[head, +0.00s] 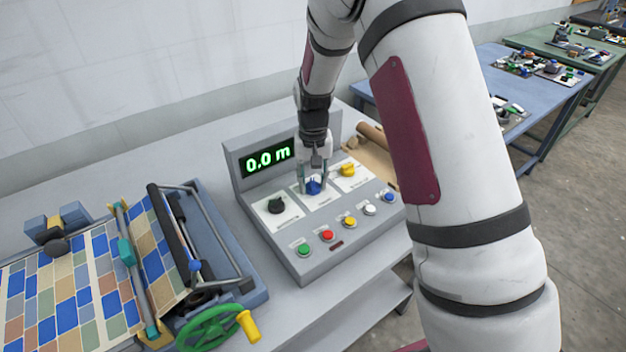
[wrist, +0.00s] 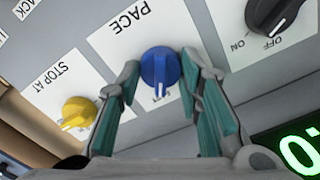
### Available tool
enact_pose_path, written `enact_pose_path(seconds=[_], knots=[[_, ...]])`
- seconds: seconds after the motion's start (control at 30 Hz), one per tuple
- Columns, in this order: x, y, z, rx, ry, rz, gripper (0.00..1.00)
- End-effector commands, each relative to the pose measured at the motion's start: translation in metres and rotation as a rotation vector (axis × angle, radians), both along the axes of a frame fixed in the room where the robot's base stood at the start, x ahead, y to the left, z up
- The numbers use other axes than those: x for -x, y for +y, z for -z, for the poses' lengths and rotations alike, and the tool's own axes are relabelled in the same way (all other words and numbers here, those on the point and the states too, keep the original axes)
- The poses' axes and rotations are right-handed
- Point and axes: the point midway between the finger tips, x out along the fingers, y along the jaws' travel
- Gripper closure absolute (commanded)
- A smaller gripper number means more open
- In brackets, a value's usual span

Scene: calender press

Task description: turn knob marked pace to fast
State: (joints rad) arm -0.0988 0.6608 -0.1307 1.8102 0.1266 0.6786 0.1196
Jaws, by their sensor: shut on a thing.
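The blue knob (wrist: 160,68) sits on a white plate marked PACE (wrist: 127,35) in the wrist view, between the knobs on either side. In the head view the blue knob (head: 313,186) is in the middle of the panel's upper row, partly hidden by my gripper (head: 314,181). In the wrist view my gripper (wrist: 160,85) has its teal-padded fingers on both sides of the blue knob, shut on it. The knob's white pointer line faces the bottom of the wrist view. The small scale words by the knob are mostly hidden or too small to read.
A black knob (head: 276,205) marked ON and OFF and a yellow knob (head: 348,170) marked STOP AT flank it. A display (head: 267,160) reads 0.0 m. Several coloured buttons (head: 349,222) line the front. A press with a green handwheel (head: 210,328) stands left.

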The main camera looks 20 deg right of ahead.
Motion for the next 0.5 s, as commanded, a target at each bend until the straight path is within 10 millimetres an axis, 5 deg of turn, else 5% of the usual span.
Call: enact_pose_path(seconds=[0.3, 0.33, 0.4, 0.5], knots=[[0.0007, 0.0017, 0.0007, -0.003, 0.002, 0.002, 0.95], [0.0006, 0.0017, 0.0007, -0.003, 0.002, 0.002, 0.6], [0.0006, 0.0016, 0.0006, -0.002, 0.002, 0.002, 0.46], [0.0004, 0.0011, 0.0004, -0.001, 0.002, 0.002, 0.46]])
